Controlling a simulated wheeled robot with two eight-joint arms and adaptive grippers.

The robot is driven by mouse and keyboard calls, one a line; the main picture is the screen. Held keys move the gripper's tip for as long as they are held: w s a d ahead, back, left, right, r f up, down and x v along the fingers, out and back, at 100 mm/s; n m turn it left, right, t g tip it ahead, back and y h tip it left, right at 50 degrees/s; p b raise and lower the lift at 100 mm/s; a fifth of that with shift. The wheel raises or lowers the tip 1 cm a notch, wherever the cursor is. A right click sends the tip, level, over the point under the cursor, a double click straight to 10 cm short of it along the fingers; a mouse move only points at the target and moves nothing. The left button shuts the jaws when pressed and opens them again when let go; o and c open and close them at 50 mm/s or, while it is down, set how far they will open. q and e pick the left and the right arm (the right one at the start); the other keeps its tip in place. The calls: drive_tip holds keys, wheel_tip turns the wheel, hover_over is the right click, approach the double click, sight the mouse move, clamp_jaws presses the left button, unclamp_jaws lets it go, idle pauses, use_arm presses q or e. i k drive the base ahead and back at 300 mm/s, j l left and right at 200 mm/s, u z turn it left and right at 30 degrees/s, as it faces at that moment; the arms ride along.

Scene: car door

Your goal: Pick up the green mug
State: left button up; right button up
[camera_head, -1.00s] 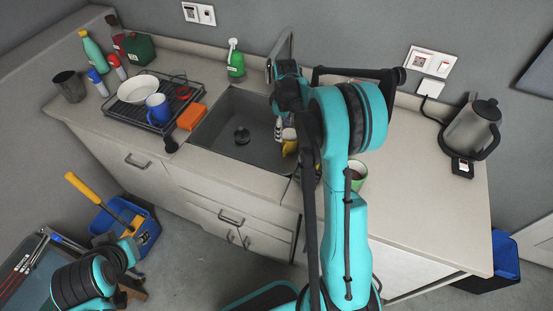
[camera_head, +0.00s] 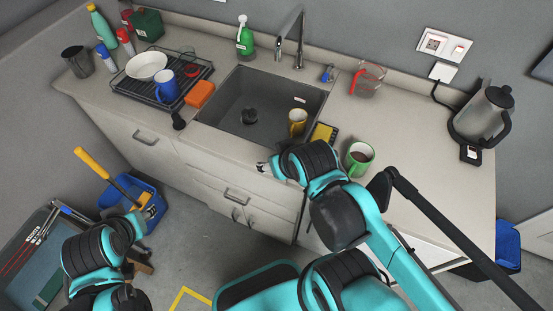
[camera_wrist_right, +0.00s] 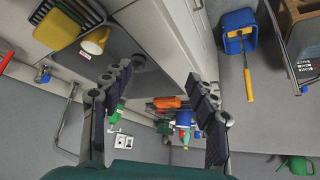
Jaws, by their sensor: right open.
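A yellow mug (camera_head: 297,122) is in the sink (camera_head: 225,110). A yellow-and-dark sponge (camera_head: 323,135) lies between sink and green mug. A measuring cup (camera_head: 368,80) and kettle (camera_head: 484,115) stand behind and right. The counter right of the green mug is clear.

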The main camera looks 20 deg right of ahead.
sight(359, 156)
drive_tip(key=z, duration=0.4)
drive_tip(key=l+z, duration=0.15)
drive_tip(key=z, duration=0.7)
drive_tip(key=l+z, duration=0.1)
drive_tip(key=z, duration=0.3)
